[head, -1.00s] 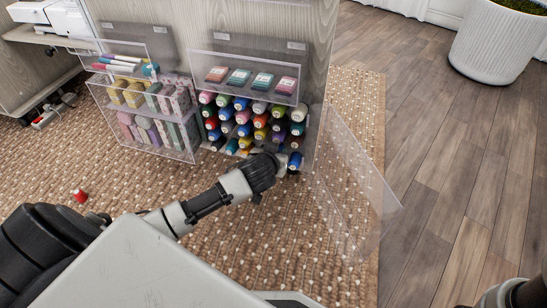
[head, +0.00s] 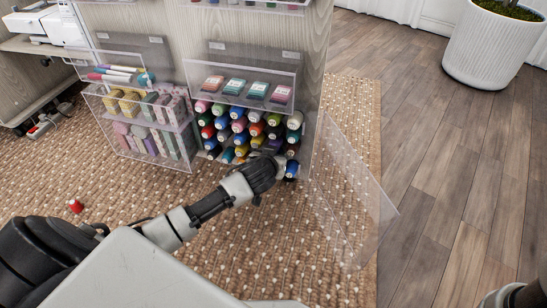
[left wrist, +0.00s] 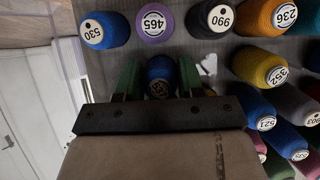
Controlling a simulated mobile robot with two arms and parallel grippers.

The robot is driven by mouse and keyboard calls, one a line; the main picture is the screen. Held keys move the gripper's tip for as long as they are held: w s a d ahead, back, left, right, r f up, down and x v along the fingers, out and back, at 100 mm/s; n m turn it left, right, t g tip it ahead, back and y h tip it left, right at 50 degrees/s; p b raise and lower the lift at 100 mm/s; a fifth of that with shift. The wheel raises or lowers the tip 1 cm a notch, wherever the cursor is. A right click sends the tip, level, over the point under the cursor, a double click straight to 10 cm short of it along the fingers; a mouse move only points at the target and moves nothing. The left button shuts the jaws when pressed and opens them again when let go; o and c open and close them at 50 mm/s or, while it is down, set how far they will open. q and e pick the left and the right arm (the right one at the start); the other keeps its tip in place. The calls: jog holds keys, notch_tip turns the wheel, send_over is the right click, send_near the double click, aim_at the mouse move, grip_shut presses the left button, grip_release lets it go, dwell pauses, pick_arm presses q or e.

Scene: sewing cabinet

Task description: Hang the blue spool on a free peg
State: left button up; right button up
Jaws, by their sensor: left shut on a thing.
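My left gripper (left wrist: 158,84) is shut on a blue spool (left wrist: 160,72), which sits between its green fingers. A spool marked 530 (left wrist: 104,30) and a purple one marked 465 (left wrist: 153,22) are near the held spool. A small white piece (left wrist: 208,64), perhaps a bare peg, shows beside the fingers. My right gripper is out of view.
Several coloured spools fill the rack under a clear tray (head: 244,97) of small packs. An open clear door (head: 355,195) stands out at the right. Clear bins (head: 140,130) are at the left.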

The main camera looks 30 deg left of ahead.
pick_arm(q)
jog(key=o, duration=1)
